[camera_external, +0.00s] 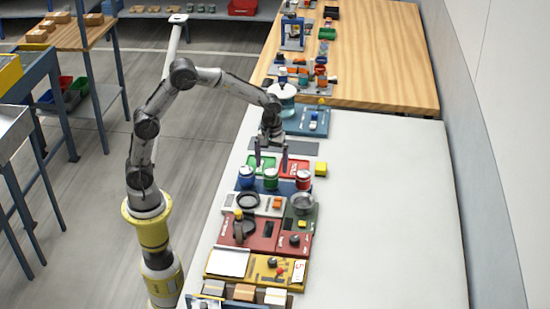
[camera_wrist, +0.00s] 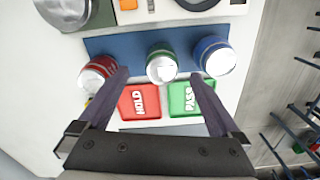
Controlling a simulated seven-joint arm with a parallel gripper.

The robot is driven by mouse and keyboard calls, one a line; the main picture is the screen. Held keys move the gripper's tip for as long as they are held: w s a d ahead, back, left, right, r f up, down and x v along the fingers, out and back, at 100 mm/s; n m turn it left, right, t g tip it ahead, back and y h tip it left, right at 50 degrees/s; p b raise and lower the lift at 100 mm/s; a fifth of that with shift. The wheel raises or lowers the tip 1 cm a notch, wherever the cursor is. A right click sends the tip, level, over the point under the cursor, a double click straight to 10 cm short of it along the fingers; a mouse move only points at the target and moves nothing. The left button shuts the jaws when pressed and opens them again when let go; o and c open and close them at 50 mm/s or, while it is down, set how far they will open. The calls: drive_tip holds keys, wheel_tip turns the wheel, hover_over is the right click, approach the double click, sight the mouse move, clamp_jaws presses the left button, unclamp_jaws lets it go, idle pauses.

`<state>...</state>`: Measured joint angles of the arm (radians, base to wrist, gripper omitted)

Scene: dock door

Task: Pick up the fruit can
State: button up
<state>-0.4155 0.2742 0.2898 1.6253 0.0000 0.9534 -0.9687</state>
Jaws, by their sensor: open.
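Three cans stand in a row on a blue mat: a blue can (camera_external: 246,177), a green can (camera_external: 271,179) and a red can (camera_external: 303,179). I cannot read their labels to tell which holds fruit. In the wrist view the red can (camera_wrist: 98,72) is left, the green can (camera_wrist: 161,67) centre and the blue can (camera_wrist: 214,56) right. My gripper (camera_external: 271,168) is open and empty, pointing down near the row. In the wrist view the fingertips of my gripper (camera_wrist: 160,75) appear on either side of the green can, with no contact visible.
A red HOLD tray (camera_wrist: 140,101) and a green PASS tray (camera_wrist: 192,98) lie beside the mat. A yellow block (camera_external: 321,169) sits right of the trays. A grey metal bowl (camera_external: 303,203) and several panels lie nearer the camera. The white table's right side (camera_external: 390,220) is clear.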

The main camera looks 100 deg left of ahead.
sight(271, 171)
drive_tip(key=shift+s+a+f, duration=0.1)
drive_tip(key=shift+f, duration=1.35)
drive_tip(key=shift+s+a+f, duration=0.1)
drive_tip(key=shift+f, duration=1.35)
drive_tip(key=c, duration=1.5)
drive_tip(key=shift+w+r, duration=0.1)
clamp_jaws()
drive_tip(key=shift+r, duration=0.1)
